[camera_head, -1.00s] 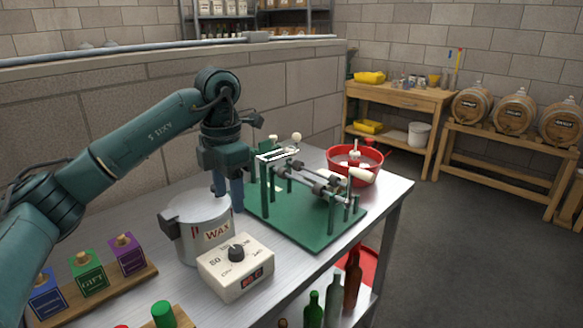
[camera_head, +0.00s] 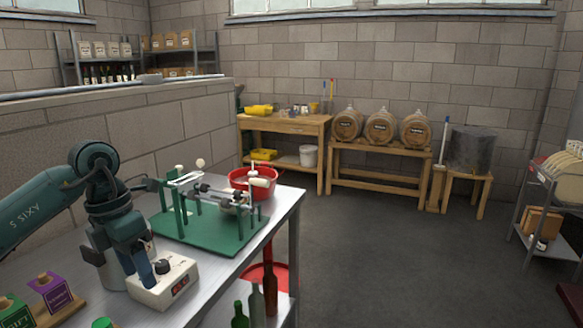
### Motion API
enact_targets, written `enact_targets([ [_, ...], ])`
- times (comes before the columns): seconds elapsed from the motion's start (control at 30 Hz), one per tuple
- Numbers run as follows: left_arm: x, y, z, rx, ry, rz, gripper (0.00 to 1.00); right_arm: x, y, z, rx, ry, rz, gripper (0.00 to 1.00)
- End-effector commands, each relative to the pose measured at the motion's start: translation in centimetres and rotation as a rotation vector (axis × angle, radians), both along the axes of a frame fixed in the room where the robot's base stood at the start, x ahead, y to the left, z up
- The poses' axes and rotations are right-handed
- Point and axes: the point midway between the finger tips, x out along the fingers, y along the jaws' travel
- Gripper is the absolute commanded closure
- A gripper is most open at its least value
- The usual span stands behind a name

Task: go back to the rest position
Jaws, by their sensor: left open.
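My left gripper (camera_head: 118,262) is at the left over the metal bench (camera_head: 222,282). Its jaws are apart and I see nothing held between them. It hangs in front of the metal wax pot (camera_head: 112,270) and covers most of it. The white control box (camera_head: 171,289) with a dark knob and red display is just right of the gripper, and a blue finger overlaps its left side. Whether they touch I cannot tell. My right gripper is not in view.
A green board (camera_head: 215,238) with a rod fixture stands behind the box, with a red basin (camera_head: 262,190) beyond it. Bottles (camera_head: 255,305) stand below the bench edge. The floor to the right is clear up to the barrels (camera_head: 381,128).

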Motion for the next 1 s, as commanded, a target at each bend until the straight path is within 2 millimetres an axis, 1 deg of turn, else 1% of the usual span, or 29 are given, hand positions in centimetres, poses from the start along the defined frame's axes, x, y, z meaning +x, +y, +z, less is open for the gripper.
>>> enact_targets([
  [0.03,-0.3,-2.2,-1.3,-0.076,0.017,-0.032,0.47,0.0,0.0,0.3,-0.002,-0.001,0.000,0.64],
  [0.07,-0.6,-3.6,-2.0,-0.127,0.025,-0.049,0.47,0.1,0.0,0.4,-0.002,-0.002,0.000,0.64],
  [0.1,-1.0,-5.4,-2.8,-0.196,0.038,-0.069,0.47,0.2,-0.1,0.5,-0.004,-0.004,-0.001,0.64],
  [0.17,-1.8,-8.4,-3.9,-0.316,0.060,-0.093,0.47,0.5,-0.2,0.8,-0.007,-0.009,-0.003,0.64],
  [0.2,-2.5,-10.5,-4.6,-0.409,0.081,-0.103,0.47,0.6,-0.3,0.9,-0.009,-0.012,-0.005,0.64],
  [0.27,-3.8,-14.0,-5.2,-0.568,0.117,-0.108,0.47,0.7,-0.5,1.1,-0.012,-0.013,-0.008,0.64],
  [0.3,-4.8,-16.3,-5.3,-0.684,0.145,-0.099,0.47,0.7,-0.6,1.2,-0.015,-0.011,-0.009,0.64],
  [0.37,-6.2,-19.5,-5.1,-0.868,0.194,-0.061,0.47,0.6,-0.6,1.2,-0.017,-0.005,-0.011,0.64],
  [0.4,-7.0,-21.3,-4.7,-0.993,0.230,-0.022,0.47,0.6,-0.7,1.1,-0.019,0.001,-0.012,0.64],
  [0.47,-7.9,-23.5,-3.8,-1.174,0.285,0.062,0.47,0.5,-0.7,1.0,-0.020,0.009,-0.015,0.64],
  [0.5,-8.2,-24.4,-3.1,-1.289,0.322,0.133,0.47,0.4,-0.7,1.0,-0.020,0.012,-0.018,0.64],
  [0.57,-8.4,-25.4,-2.2,-1.452,0.380,0.263,0.47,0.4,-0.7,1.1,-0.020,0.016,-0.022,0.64],
  [0.63,-8.0,-25.5,-1.6,-1.621,0.450,0.445,0.47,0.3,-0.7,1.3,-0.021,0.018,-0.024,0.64],
  [0.67,-7.7,-25.3,-1.6,-1.686,0.481,0.535,0.47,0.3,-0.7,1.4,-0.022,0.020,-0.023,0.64],
  [0.7,-7.3,-24.9,-1.8,-1.764,0.519,0.663,0.47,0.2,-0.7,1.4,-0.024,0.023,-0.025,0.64],
  [0.77,-6.6,-23.8,-2.6,-1.861,0.576,0.872,0.47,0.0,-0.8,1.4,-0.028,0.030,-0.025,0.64],
  [0.8,-6.2,-22.8,-3.6,-1.910,0.614,1.025,0.47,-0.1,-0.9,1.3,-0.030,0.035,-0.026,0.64],
  [0.87,-5.9,-21.2,-5.7,-1.960,0.670,1.267,0.47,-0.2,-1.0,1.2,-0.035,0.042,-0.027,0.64],
  [0.9,-6.0,-20.0,-7.5,-1.974,0.707,1.436,0.47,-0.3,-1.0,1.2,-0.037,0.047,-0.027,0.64],
  [0.97,-6.6,-18.2,-10.6,-1.966,0.759,1.701,0.47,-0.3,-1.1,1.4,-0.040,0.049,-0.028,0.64],
  [1.0,-7.5,-17.0,-12.9,-1.942,0.792,1.879,0.47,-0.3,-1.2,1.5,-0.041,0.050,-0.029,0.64],
])
